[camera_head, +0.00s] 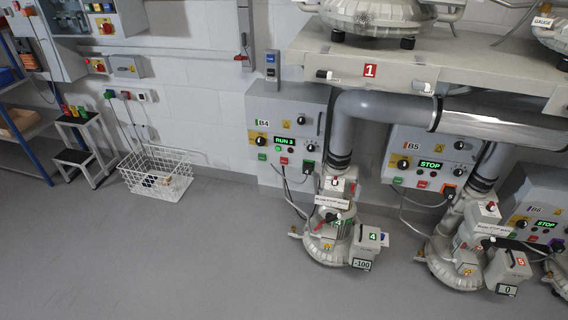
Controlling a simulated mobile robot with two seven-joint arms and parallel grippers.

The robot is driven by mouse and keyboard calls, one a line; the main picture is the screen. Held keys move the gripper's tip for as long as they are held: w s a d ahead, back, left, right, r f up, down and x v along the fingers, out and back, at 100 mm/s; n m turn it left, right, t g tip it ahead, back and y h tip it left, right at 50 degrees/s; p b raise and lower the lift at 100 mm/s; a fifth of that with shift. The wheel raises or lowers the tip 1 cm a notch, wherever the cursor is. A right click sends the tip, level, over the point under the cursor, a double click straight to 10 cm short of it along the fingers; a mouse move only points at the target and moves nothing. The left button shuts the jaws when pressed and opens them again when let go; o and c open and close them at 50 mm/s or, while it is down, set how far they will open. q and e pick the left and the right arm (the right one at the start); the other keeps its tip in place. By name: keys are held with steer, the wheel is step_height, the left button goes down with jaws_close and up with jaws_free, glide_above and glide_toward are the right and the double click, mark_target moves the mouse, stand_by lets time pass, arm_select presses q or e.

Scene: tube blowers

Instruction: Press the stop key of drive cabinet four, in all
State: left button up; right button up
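A dark rotary knob on a yellow plate (261,140) is left of the display. Below the display are a bright green button (278,149) and a dark button (291,150). A small red piece (284,160) and a small green piece (262,156) are at the lower edge. The key lettering is too small to read, so I cannot tell which is the stop key. Neither gripper is in view.
Blower 4 (326,245) stands on the floor before the cabinet; its small display reads about -100. A grey pipe (342,125) rises beside the cabinet. Cabinet B5 (431,150) reads STOP. A white wire basket (158,180) stands left. The floor at front left is clear.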

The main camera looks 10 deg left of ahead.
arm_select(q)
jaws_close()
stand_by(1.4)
